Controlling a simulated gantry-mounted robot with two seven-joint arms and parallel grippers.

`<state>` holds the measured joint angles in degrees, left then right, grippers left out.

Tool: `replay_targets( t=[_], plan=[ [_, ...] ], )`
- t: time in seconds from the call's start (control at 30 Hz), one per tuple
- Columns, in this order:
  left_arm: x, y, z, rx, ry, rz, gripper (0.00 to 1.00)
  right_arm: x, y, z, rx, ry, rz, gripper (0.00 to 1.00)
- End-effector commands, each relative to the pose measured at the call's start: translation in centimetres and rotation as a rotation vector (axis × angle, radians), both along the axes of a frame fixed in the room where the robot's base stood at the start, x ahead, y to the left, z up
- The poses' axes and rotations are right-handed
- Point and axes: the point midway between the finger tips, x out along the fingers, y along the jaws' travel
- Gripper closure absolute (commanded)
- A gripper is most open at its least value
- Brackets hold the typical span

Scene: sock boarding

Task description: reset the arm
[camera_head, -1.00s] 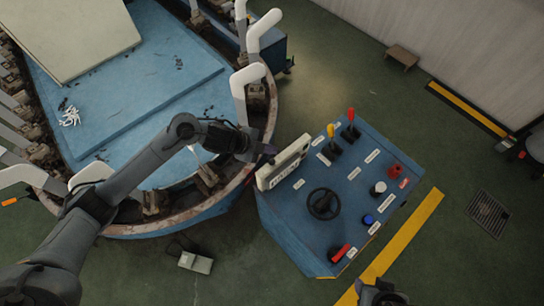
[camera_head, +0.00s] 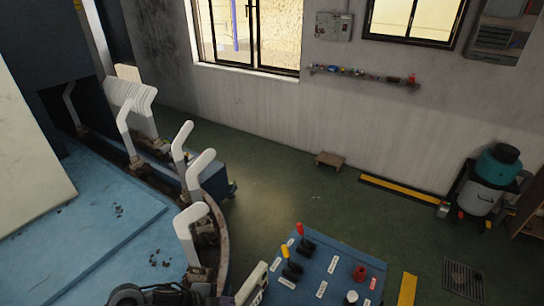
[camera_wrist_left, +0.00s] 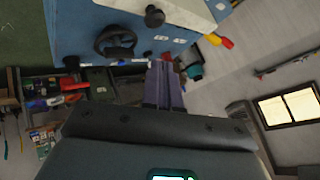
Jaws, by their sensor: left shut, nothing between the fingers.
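My left arm (camera_head: 165,294) shows only as a dark strip at the bottom edge of the head view, in front of the blue machine bed. In the left wrist view my left gripper (camera_wrist_left: 164,84) has its two purple-grey fingers together, with nothing seen between them. Beyond the fingers in that view is the blue control console (camera_wrist_left: 75,30) with a black handwheel (camera_wrist_left: 115,40). My right gripper is in neither current view.
White sock forms (camera_head: 190,222) stand along the rim of the machine at left. The blue console (camera_head: 320,262) with red and yellow levers is at the bottom. A small stool (camera_head: 330,160) stands by the wall. Green floor lies open between.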

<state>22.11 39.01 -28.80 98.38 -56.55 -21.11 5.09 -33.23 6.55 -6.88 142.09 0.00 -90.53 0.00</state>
Motion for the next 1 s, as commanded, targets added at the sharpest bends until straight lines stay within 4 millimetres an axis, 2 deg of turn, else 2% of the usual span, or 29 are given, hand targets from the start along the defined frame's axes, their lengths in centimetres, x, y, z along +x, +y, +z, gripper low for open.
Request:
replay_targets(
  t=[0.03, 0.1, 0.17, 0.2, 0.33, 0.4, 0.47, 0.57, 0.67, 0.8, 1.0],
  plan=[
    [-1.6, -0.7, -1.8, -0.012, 0.039, -0.005, 1.0, 0.0, 0.0, 0.0, 0.0, 0.0, 0.0, 0.46],
    [-4.1, -2.0, -4.1, -0.04, 0.095, -0.008, 1.0, 0.0, 0.0, 0.0, 0.0, 0.0, 0.0, 0.46],
    [-6.9, -3.8, -5.9, -0.081, 0.146, -0.015, 1.0, 0.0, 0.0, 0.0, -0.001, 0.0, 0.001, 0.46],
    [-8.9, -5.4, -6.7, -0.121, 0.173, -0.013, 1.0, 0.0, 0.0, 0.0, -0.002, 0.0, 0.002, 0.46],
    [-13.7, -9.8, -7.3, -0.245, 0.22, 0.077, 1.0, 0.0, -0.1, 0.0, -0.004, -0.001, 0.003, 0.46],
    [-15.2, -11.0, -6.9, -0.286, 0.231, 0.178, 1.0, 0.0, -0.1, 0.0, -0.006, 0.0, 0.004, 0.46],
    [-16.0, -11.2, -6.4, -0.307, 0.239, 0.285, 1.0, 0.0, -0.2, 0.0, -0.008, 0.0, 0.005, 0.46],
    [-17.0, -9.8, -5.4, -0.312, 0.261, 0.492, 1.0, 0.0, -0.2, 0.0, -0.01, 0.001, 0.006, 0.46],
    [-18.0, -6.7, -4.3, -0.291, 0.301, 0.723, 1.0, 0.0, -0.2, 0.0, -0.01, 0.001, 0.006, 0.46],
    [-19.6, -1.5, -2.6, -0.24, 0.372, 1.016, 1.0, 0.0, -0.2, 0.0, -0.01, 0.001, 0.006, 0.46],
    [-21.8, 4.3, 0.5, -0.172, 0.476, 1.309, 1.0, 0.0, -0.2, 0.0, -0.008, 0.001, 0.005, 0.46]
  ],
)
